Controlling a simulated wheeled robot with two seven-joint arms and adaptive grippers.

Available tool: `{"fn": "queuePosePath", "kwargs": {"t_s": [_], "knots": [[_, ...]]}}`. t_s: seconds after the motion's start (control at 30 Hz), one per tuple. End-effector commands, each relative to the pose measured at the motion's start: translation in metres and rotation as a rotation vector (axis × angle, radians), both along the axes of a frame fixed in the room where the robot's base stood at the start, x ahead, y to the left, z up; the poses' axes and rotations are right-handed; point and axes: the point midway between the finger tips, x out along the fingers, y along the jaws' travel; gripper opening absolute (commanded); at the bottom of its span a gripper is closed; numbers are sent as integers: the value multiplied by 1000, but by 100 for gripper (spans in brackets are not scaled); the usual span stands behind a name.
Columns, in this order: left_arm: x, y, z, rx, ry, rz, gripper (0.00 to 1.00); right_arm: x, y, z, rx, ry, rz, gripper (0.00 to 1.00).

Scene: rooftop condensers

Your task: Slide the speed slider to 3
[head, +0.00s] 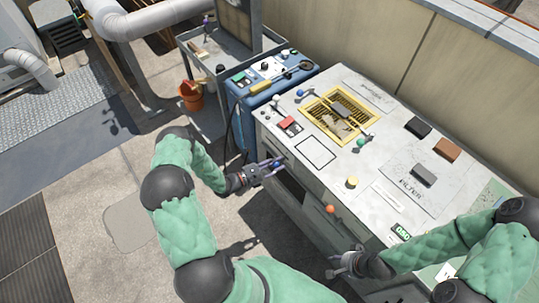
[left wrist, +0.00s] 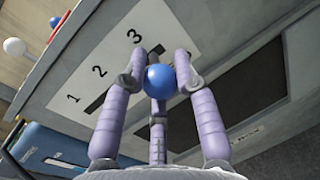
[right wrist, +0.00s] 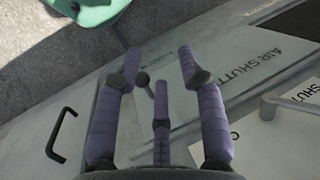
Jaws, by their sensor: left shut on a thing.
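The speed slider's blue ball knob (left wrist: 159,80) sits between the fingers of my left gripper (left wrist: 160,72). The left gripper is shut on it. A white plate (left wrist: 85,85) printed 1, 2, 3 lies behind the knob, with a dark slot partly showing. The knob appears near the 3 end; the fingers hide its exact place in the slot. In the head view my left gripper (head: 272,168) is at the cabinet's front face, by its left end. My right gripper (head: 345,263) is open and empty near the front face, further right.
The cabinet top carries a yellow-framed grille (head: 340,115), a yellow knob (head: 352,182) and loose blocks. An orange knob (head: 330,209) is on the front edge. A blue unit (head: 262,80) stands left of the cabinet. The right wrist view shows a black handle (right wrist: 60,135).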

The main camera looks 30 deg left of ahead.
Motion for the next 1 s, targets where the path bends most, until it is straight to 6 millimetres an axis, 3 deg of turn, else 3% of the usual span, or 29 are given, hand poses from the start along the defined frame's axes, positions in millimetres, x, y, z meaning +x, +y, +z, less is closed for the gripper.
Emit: {"fn": "queuePosePath", "kwargs": {"t_s": [0.3,0.33,0.4,0.77,1.0], "knots": [[-3,-7,-3,-3,5,-5,0,0,0,0,0,1,0,40],[-4,-7,-3,-2,5,-6,32,0,0,0,0,0,0,40],[-4,-7,-3,-2,5,-6,52,0,0,0,0,1,0,40],[-3,-4,-1,0,2,-1,54,0,0,1,0,0,0,40],[-25,12,-1,0,2,2,54,0,0,1,0,0,0,40]]}}
